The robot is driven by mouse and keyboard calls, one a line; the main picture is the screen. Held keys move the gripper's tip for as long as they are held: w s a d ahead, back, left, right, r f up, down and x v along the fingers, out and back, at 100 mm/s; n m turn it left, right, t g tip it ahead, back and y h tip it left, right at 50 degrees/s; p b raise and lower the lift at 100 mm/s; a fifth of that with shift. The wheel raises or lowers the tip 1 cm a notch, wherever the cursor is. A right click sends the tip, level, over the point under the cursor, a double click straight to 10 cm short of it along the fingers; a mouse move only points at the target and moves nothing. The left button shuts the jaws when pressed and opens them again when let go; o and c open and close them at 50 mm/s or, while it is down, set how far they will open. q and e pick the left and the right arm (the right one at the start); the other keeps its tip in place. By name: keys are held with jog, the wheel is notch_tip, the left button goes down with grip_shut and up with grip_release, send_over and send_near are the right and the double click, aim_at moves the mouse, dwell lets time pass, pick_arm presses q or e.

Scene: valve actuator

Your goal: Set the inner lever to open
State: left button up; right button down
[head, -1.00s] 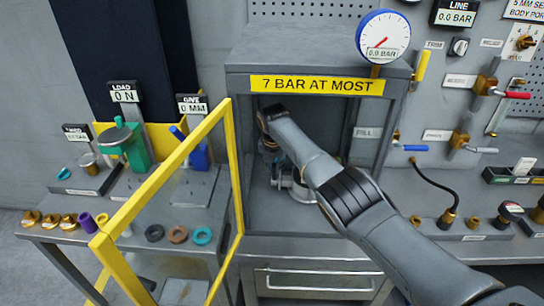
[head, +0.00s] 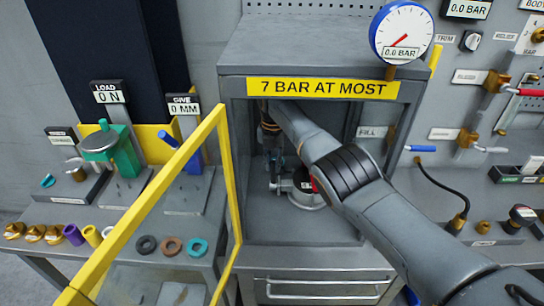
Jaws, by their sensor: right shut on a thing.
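My right gripper (head: 271,148) is inside the open-fronted grey cabinet, at the end of my arm. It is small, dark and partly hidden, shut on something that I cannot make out. Below it and to the right, a round metal fixture (head: 305,198) stands on the cabinet floor, partly behind my arm. A blue-handled lever (head: 421,149) sits right of the cabinet near the FILL label. A red-handled lever (head: 530,93) and a white-handled lever (head: 492,150) are further right on the wall. I cannot read which one is the inner lever. My left gripper is not in view.
A yellow-framed clear door (head: 222,150) stands open at the cabinet's left. A yellow sign (head: 322,88) reads 7 BAR AT MOST. The round gauge (head: 402,30) reads 0.0 BAR. A left bench holds test stands, loose rings and brass fittings (head: 34,233).

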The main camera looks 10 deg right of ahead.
dwell(0.3)
jog(key=c, duration=1.3)
grip_release()
jog(key=shift+w+f, duration=0.1)
notch_tip(320, 180, up, 8)
jog(key=shift+f, duration=0.2)
